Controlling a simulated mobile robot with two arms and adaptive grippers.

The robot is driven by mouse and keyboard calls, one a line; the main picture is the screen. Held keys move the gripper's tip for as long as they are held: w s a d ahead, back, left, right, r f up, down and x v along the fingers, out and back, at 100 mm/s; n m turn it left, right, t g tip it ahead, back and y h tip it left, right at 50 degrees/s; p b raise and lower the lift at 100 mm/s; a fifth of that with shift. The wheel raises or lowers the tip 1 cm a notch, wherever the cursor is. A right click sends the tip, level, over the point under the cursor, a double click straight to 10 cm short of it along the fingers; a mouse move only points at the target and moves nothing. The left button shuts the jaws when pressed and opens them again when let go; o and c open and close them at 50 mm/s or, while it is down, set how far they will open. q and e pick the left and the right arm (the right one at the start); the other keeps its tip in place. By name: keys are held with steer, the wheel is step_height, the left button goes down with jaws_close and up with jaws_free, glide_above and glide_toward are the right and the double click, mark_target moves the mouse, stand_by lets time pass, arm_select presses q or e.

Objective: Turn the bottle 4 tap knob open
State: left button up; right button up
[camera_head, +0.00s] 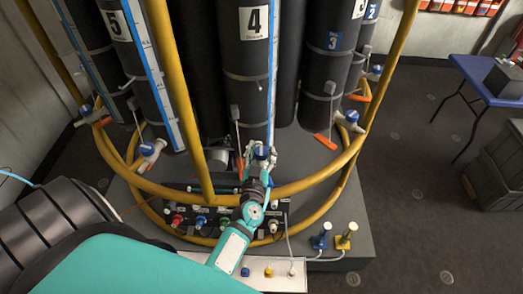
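Bottle 4 (249,100) is a tall black cylinder with a white "4" label, standing in the middle of the rosette. Its tap has a blue knob (262,152) low at its front. My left gripper (259,160) is at this tap, its fingers close around or beside the knob. The gripper and wrist hide much of the tap. I cannot tell whether the fingers touch the knob or how far they are closed. The knob's turn angle is not clear. My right gripper is not in view.
A yellow tube frame (183,95) rings the bottles, with a rail in front of my wrist area. Bottle 5 (140,85) and bottle 3 (327,75) stand on either side. A panel with coloured knobs (201,222) lies below.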

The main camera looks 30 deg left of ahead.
arm_select(q)
steer(key=shift+o, duration=1.2)
steer(key=shift+r, duration=0.1)
steer(key=shift+a+r, duration=0.1)
steer(key=shift+w, duration=0.1)
steer(key=shift+h, duration=0.3)
